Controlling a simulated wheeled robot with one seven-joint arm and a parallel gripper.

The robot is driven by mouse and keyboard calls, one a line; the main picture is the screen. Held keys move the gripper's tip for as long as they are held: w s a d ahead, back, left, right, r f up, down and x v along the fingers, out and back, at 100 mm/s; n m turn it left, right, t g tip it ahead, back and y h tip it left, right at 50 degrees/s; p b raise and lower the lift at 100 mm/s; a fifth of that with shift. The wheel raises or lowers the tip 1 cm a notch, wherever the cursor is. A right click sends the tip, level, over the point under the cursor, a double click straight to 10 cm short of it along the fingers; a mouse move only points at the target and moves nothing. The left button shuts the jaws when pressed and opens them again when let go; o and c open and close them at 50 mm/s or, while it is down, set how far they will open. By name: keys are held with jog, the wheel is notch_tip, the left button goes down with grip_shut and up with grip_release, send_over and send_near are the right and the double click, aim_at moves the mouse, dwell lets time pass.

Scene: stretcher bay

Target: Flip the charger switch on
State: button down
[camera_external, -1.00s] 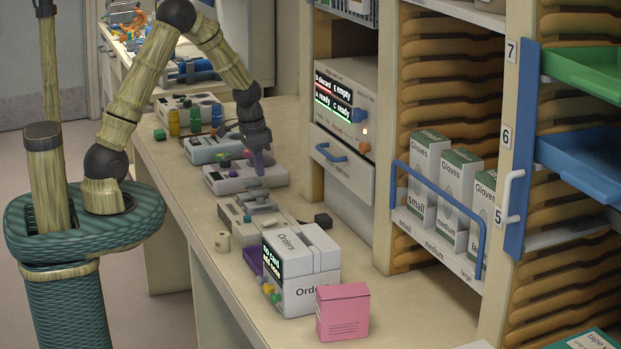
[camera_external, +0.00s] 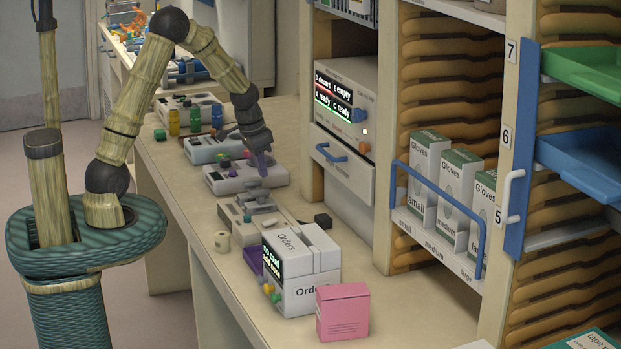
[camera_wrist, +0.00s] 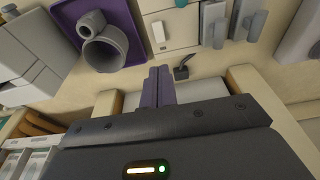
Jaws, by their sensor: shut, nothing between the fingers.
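The beige unit with grey blocks on top, which looks like the charger (camera_external: 243,226), sits on the bench in the external view. In the wrist view, the same beige unit (camera_wrist: 180,42) is at the top, with a small white switch (camera_wrist: 158,32) on it. I cannot tell whether the switch is on or off. My gripper (camera_external: 263,168) points down above the bench, beyond the charger and over or near a pale device. Its purple fingers (camera_wrist: 158,72) are closed together with nothing between them. They appear below the switch in the wrist view, apart from it.
A small black item (camera_external: 323,221) lies beside the charger on the wall side. A white Orders box (camera_external: 310,292) and pink box (camera_external: 342,312) stand nearer the camera. A pale device with knobs (camera_external: 232,184) sits beyond the charger. A purple tray (camera_wrist: 64,12) holds a grey cup.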

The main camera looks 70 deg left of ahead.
aim_at(275, 220)
jog(key=p+x, duration=0.4)
jog(key=x, duration=0.9)
jog(key=shift+f, duration=0.2)
